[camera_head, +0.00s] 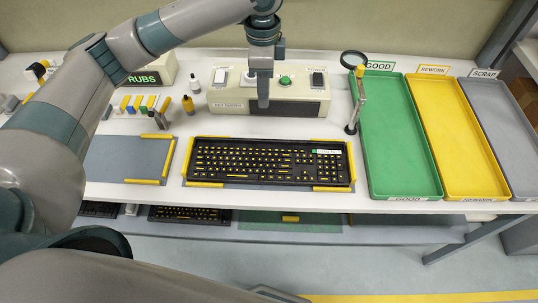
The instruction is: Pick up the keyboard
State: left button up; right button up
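A black keyboard (270,163) with yellow key legends lies flat on a grey mat with yellow corner guides (207,184), in the middle of the bench. A small white and green label is near its upper right. My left gripper (263,102) points down above and behind the keyboard, in front of the beige control box, apart from the keyboard. It is seen edge-on, so its opening does not show. My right gripper is not in the view.
Green (400,135), yellow (456,135) and grey (500,130) trays stand at the right. A magnifier stand (357,105) is right of the keyboard. A beige box with buttons (225,102) stands behind. An empty grey mat (120,160) lies left. More keyboards sit on the lower shelf.

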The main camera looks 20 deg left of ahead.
pick_arm(q)
jog(key=p, duration=0.3)
send_over(264, 140)
notch_tip(264, 140, down, 12)
jog(key=shift+d+r, duration=0.1)
jog(key=shift+r, duration=0.15)
jog(key=shift+f, duration=0.4)
jog(key=shift+p, duration=0.3)
jog(key=shift+f+p, duration=0.55)
notch_tip(264, 140, down, 3)
jog(key=shift+f+p, duration=0.1)
jog(key=shift+p, duration=0.55)
jog(key=shift+f, duration=0.45)
